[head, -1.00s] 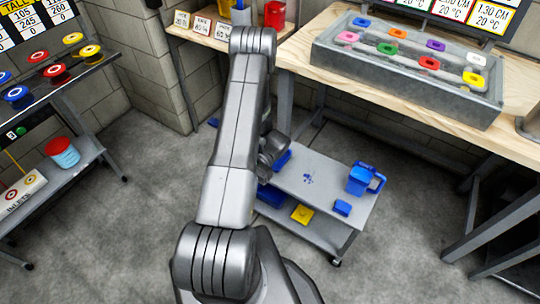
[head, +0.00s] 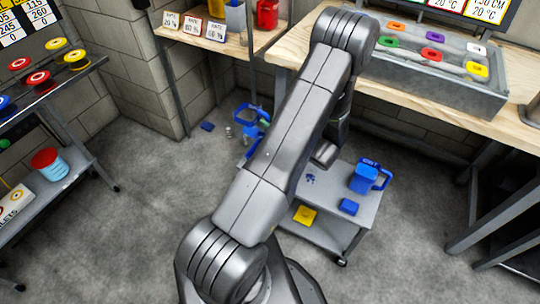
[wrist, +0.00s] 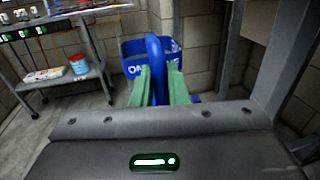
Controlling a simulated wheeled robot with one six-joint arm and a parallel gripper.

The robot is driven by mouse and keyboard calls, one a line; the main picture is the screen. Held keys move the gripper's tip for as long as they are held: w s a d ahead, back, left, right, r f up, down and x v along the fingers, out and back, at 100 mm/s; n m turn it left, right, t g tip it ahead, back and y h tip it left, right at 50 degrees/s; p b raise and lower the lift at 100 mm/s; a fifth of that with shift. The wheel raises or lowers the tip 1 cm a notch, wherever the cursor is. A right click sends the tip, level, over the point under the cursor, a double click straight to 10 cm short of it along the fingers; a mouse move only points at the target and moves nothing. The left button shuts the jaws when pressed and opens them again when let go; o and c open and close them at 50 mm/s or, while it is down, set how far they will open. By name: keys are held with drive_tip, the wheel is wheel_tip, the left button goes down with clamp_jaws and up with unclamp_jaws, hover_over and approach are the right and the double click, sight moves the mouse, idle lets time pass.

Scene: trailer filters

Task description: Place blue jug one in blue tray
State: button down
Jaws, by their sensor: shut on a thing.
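My gripper (wrist: 158,88) is shut on the upright blue handle of a blue jug (wrist: 135,47) with white lettering starting "ON" in the wrist view. The green fingers press on both sides of the handle. In the head view this jug (head: 243,112) hangs left of my arm, above the floor and away from the cart; my arm covers part of it. A second blue jug (head: 366,178), marked with white letters, stands upright on the grey cart (head: 325,190). I cannot make out a blue tray for certain; my arm hides the cart's left part.
A small blue block (head: 348,206) lies on the cart and a yellow piece (head: 305,215) below it. A wooden bench (head: 400,95) with a grey trough (head: 430,80) of coloured rings stands behind. A shelf rack (head: 75,160) is at left.

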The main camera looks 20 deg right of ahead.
drive_tip(key=f+b, duration=0.1)
drive_tip(key=b, duration=0.4)
drive_tip(key=shift+d, duration=0.15)
drive_tip(key=b, duration=0.4)
drive_tip(key=shift+s+r+b, duration=0.3)
drive_tip(key=shift+s+b, duration=0.05)
drive_tip(key=shift+b, duration=0.05)
wheel_tip(320, 180, down, 10)
drive_tip(key=b, duration=0.3)
drive_tip(key=shift+b, duration=0.3)
drive_tip(key=c, duration=1.4)
unclamp_jaws()
drive_tip(key=shift+r, duration=0.1)
drive_tip(key=shift+c, duration=0.2)
drive_tip(key=p+v, duration=0.2)
drive_tip(key=v, duration=1)
